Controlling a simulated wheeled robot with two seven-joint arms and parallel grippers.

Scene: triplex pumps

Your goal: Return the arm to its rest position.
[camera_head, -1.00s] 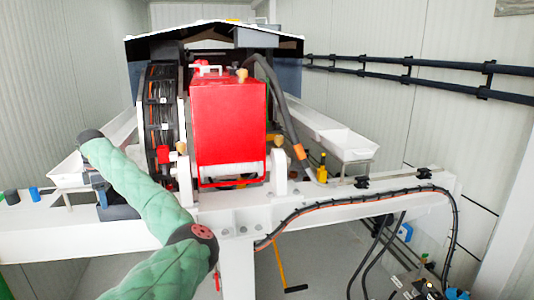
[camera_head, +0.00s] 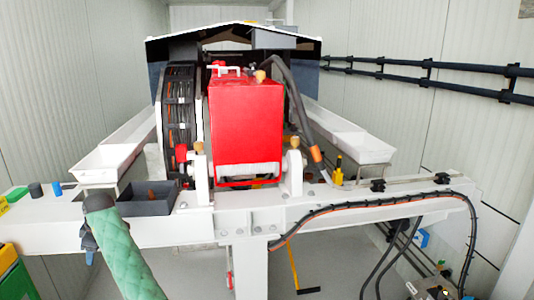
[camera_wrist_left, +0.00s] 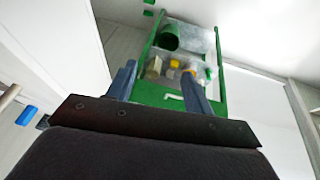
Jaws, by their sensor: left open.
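My left arm, in a green padded sleeve, comes up from the bottom left of the head view. My left gripper (camera_head: 90,236) is at its end, small and partly hidden behind the sleeve, just in front of the white beam (camera_head: 250,215). In the left wrist view its two blue-grey fingers (camera_wrist_left: 160,88) stand apart with nothing between them. Beyond them is a green-framed cart (camera_wrist_left: 150,95) holding several small yellow and white items. My right gripper is not in view.
A red pump block (camera_head: 245,122) stands behind the beam. A dark open tray (camera_head: 148,205) sits on the beam close to my left gripper. White troughs (camera_head: 100,163) run along both sides. Black rails (camera_head: 425,75) line the right wall.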

